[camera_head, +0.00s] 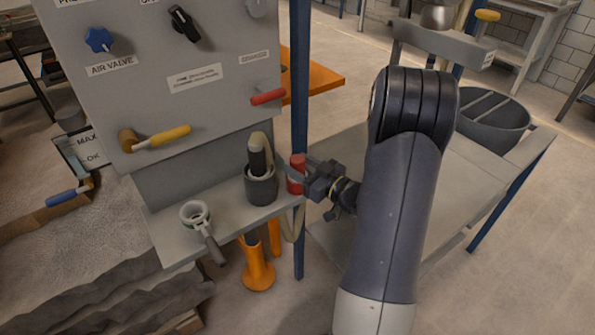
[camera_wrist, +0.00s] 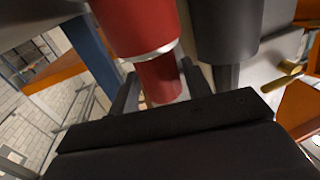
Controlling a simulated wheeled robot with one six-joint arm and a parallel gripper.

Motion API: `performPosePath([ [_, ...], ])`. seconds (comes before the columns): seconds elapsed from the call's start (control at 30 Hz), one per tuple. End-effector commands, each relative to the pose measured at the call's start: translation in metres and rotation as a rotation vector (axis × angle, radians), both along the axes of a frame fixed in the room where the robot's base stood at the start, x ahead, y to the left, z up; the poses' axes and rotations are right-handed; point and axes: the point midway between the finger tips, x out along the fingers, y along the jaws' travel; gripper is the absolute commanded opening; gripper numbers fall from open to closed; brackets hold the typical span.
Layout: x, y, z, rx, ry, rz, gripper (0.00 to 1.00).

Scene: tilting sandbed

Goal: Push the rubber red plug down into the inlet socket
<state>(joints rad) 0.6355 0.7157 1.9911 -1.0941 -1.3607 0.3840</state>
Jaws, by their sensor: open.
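A red plug (camera_head: 297,174) stands roughly upright at the right end of the grey shelf, beside a dark grey cup. It also shows close up in the wrist view (camera_wrist: 138,24), with a pale metallic ring and a narrower red part below it. My gripper (camera_head: 296,182) is at the plug from the right, low on it. In the wrist view its two fingers (camera_wrist: 158,84) lie on either side of the narrower red part, and the jaws are open. I cannot make out the inlet socket, and the plug's far end is hidden.
A ring-headed tool (camera_head: 196,214) lies on the grey shelf (camera_head: 228,226). A blue post (camera_head: 299,95) rises behind the plug. A panel with knobs (camera_head: 165,72) stands above.

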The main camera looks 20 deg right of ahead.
Motion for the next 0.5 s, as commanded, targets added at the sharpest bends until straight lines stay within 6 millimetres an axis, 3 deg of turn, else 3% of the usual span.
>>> performPosePath([
  [0.2,0.024,0.012,0.001,-0.001,-0.001,0.002,0.46],
  [0.5,0.027,0.013,0.0,0.0,0.0,-0.001,0.46],
])
